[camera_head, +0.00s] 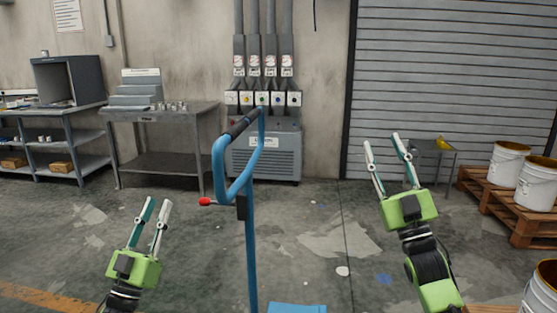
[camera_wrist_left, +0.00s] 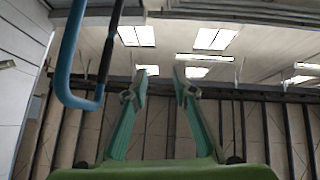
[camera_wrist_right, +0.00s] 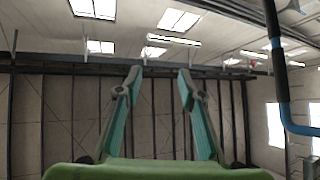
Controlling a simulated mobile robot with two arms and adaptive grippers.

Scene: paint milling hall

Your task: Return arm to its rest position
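My left gripper (camera_head: 156,216) is at the lower left in the head view, raised with its fingers pointing up. It is open and empty, and its fingers also show apart in the left wrist view (camera_wrist_left: 159,78). My right gripper (camera_head: 384,146) is at the right in the head view, higher up, fingers up. It is open and empty, and its spread fingers show in the right wrist view (camera_wrist_right: 160,80). Neither gripper touches anything.
A blue handle frame (camera_head: 219,165) with a red-knobbed lever stands upright between my grippers. Behind are a grey cabinet (camera_head: 290,160), a metal table (camera_head: 160,112) and a roller shutter (camera_head: 440,60). White buckets (camera_head: 538,183) stand on a wooden pallet (camera_head: 490,198) at the right.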

